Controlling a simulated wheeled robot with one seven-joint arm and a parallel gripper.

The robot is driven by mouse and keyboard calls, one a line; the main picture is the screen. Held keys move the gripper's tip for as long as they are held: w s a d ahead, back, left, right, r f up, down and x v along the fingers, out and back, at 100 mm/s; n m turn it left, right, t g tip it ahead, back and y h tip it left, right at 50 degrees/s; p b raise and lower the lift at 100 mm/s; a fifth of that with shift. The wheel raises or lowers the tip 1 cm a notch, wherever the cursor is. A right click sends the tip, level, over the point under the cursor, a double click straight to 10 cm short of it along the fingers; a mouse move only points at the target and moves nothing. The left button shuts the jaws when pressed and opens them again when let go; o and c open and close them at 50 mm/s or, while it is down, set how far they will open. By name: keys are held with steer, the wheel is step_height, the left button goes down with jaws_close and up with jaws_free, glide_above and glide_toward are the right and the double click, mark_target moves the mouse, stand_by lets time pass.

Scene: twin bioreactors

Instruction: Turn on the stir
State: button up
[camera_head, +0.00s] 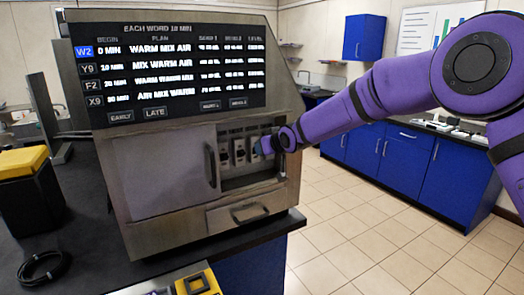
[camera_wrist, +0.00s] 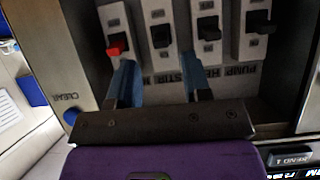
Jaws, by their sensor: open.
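Several lever switches sit in a row in the open bay of the bioreactor cabinet (camera_head: 130,215). In the wrist view the leftmost switch (camera_wrist: 117,44) has a red lever. To its right are black levers: a second switch (camera_wrist: 161,37), a third switch (camera_wrist: 209,29) and a fourth switch (camera_wrist: 260,25). Upside-down lettering below them includes "STIR" and "PUMP"; part is hidden. The "STIR" label (camera_wrist: 182,84) shows between my fingers, below the second switch. My gripper (camera_wrist: 160,82) is open and empty, its fingers below the row.
A screen (camera_head: 170,68) lists plan rows, with W2 highlighted. A sliding panel with a handle (camera_head: 210,165) covers the bay's left side. A drawer (camera_head: 238,213) is below. A blue "CLEAR" button (camera_wrist: 70,115) is near my gripper. A yellow-lidded black box (camera_head: 25,180) stands left.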

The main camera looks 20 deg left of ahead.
steer(key=v, duration=0.6)
steer(key=shift+s, duration=0.1)
steer(key=s+d+r+m+h, duration=0.15)
steer(key=s+d+r, duration=0.25)
steer(key=d, duration=0.7)
steer(key=s+d+r+m+h, duration=0.1)
steer(key=s+d+r+h, duration=0.3)
steer(key=d, duration=0.7)
steer(key=s+d+r+m+h, duration=0.1)
steer(key=s+d+r+m, duration=0.3)
steer(key=d, duration=0.7)
steer(key=s+d+r+h, duration=0.2)
steer(key=s+d+h, duration=0.1)
steer(key=s+d, duration=1.05)
steer(key=s+d+f+m+g, duration=0.1)
steer(key=s+d+f, duration=0.1)
steer(key=s, duration=0.5)
steer(key=s+d+f+m+g, duration=0.1)
steer(key=s+d+f+m, duration=0.1)
steer(key=s+d, duration=0.3)
steer(key=shift+s+f+g, duration=0.3)
steer(key=shift+s+f, duration=0.2)
steer(key=shift+s, duration=0.5)
